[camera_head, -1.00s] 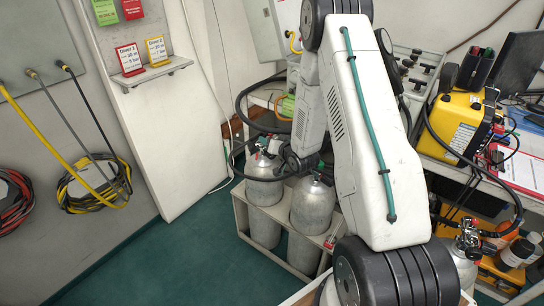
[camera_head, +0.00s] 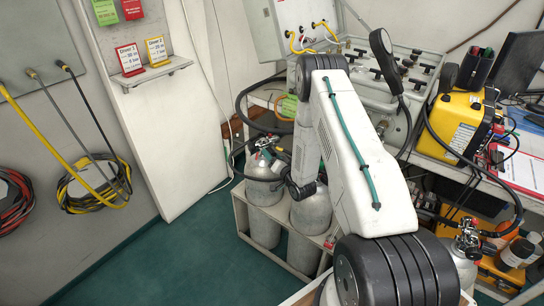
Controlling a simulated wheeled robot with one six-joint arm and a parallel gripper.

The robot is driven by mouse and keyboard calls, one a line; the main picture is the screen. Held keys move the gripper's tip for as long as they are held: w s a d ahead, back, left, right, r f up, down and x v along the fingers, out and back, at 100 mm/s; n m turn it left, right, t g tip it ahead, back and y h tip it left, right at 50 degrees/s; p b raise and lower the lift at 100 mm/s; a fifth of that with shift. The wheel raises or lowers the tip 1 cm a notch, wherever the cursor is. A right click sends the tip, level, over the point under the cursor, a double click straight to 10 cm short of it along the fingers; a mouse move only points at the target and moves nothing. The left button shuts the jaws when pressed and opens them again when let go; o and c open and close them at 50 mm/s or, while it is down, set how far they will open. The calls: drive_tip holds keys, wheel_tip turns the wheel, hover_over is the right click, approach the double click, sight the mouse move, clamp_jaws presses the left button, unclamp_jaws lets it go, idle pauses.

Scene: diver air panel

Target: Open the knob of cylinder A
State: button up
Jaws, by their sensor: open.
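Two grey gas cylinders stand upright in a pale rack (camera_head: 242,218). I can read no letter on either, so I cannot tell which is cylinder A. The left cylinder (camera_head: 264,190) has a valve (camera_head: 266,146) with red and black parts on top. The right cylinder (camera_head: 308,214) shows only its body; its valve is hidden behind my arm. My gripper (camera_head: 288,168) is a small dark shape at the end of my arm, beside the left cylinder's valve and above the gap between the cylinders. It looks empty; its fingertips are hard to make out, and I cannot tell whether it touches anything.
A yellow case (camera_head: 455,125) and a monitor (camera_head: 520,70) stand on the bench at right. A panel with dark knobs (camera_head: 378,75) is behind my arm. Black hoses (camera_head: 240,110) loop near the cylinders. Green floor (camera_head: 150,270) is clear at front left.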

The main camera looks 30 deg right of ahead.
drive_tip(key=shift+w, duration=0.45)
drive_tip(key=c, duration=1)
drive_tip(key=shift+n, duration=0.3)
